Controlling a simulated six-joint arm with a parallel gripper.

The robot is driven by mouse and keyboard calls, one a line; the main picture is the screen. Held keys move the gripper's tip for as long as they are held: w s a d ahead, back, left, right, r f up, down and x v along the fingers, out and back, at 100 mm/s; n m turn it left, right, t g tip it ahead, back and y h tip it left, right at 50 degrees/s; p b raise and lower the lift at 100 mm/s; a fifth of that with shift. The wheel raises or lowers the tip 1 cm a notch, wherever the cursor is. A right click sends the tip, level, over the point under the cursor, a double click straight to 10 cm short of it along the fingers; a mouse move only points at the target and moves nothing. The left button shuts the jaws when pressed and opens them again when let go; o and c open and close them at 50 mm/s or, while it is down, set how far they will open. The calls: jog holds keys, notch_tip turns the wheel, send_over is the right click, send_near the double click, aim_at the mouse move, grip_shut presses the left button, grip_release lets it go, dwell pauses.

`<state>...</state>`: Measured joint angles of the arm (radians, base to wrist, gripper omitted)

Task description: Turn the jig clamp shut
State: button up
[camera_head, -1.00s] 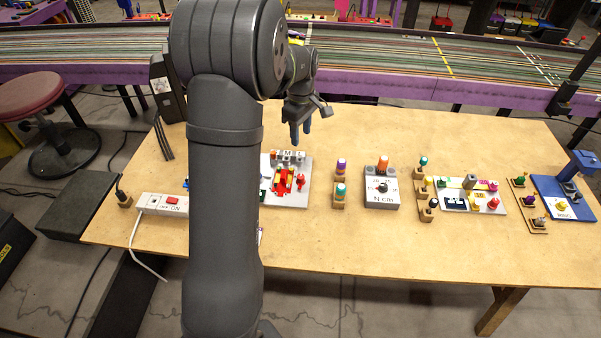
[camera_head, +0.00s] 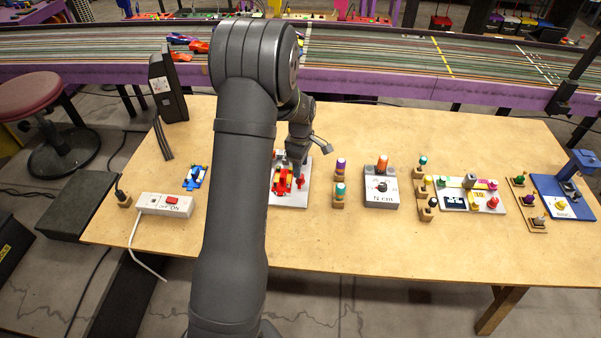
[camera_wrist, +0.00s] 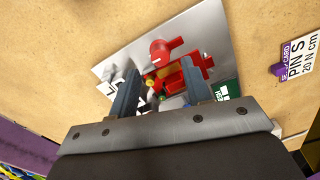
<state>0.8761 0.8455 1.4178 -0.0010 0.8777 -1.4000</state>
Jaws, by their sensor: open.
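The jig is a light grey plate (camera_head: 288,201) in the head view, with red parts on it. It also shows in the wrist view (camera_wrist: 188,24). A red clamp (camera_wrist: 162,50) with a round end and a short lever stands on the plate in the wrist view. It also shows as a red knob (camera_head: 300,183) in the head view. A red block (camera_wrist: 192,75) lies beside it. My gripper (camera_wrist: 160,67) is open, its fingers apart over the jig, pointing down. The clamp lies just beyond the fingertips in the wrist view. I cannot tell whether anything is touched.
A grey box with an orange knob (camera_head: 382,190) and pegs in wooden holders (camera_head: 340,190) stand to the right. A white power strip (camera_head: 165,204) and a blue toy car (camera_head: 195,178) lie to the left. The table front is clear.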

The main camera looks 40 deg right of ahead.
aim_at(300, 181)
jog(key=shift+f, duration=2)
grip_shut()
